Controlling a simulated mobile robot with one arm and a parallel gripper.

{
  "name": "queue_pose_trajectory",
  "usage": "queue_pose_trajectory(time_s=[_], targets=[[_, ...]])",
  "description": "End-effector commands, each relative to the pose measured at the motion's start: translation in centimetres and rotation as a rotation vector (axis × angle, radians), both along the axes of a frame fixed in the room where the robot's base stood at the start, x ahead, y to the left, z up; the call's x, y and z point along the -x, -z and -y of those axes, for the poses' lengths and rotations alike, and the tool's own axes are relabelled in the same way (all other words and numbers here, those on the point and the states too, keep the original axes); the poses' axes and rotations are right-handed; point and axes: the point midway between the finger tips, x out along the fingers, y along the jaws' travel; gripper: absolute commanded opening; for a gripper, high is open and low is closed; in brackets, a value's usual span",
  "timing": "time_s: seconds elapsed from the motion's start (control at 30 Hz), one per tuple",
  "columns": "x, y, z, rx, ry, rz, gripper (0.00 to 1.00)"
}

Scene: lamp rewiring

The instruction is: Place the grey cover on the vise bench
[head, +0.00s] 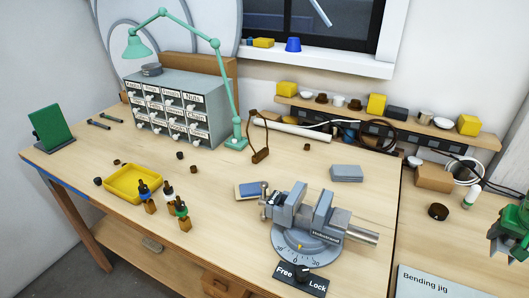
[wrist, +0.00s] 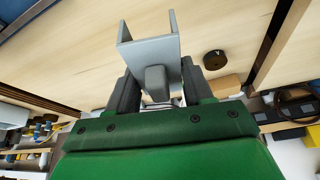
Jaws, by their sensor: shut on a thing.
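A grey U-shaped cover (wrist: 150,50) is in my gripper (wrist: 158,88) in the wrist view, between the two dark fingers, with its open side facing away from my palm. In the head view my green gripper (head: 508,238) is at the right edge, over the right-hand bench, partly cut off; the cover cannot be made out there. The vise bench (head: 345,215) is the large wooden bench in the middle and left. A grey vise (head: 310,215) on a round base stands at its front right.
A grey block (head: 346,173) and a blue pad (head: 250,190) lie near the vise. A yellow tray (head: 135,184), drawer cabinet (head: 175,105) and green lamp (head: 236,142) stand further left. A dark round piece (head: 438,211) lies on the right bench. Bare wood shows between tray and vise.

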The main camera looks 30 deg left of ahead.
Motion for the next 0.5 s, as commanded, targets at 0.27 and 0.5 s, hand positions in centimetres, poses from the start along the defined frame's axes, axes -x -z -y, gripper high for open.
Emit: queue_pose_trajectory(time_s=[0.27, 0.5], targets=[[-6.6, -1.3, -4.6, 0.001, 0.010, -0.001, 0.18], [-11.9, -2.5, -10.8, 0.002, 0.015, 0.002, 0.18]])
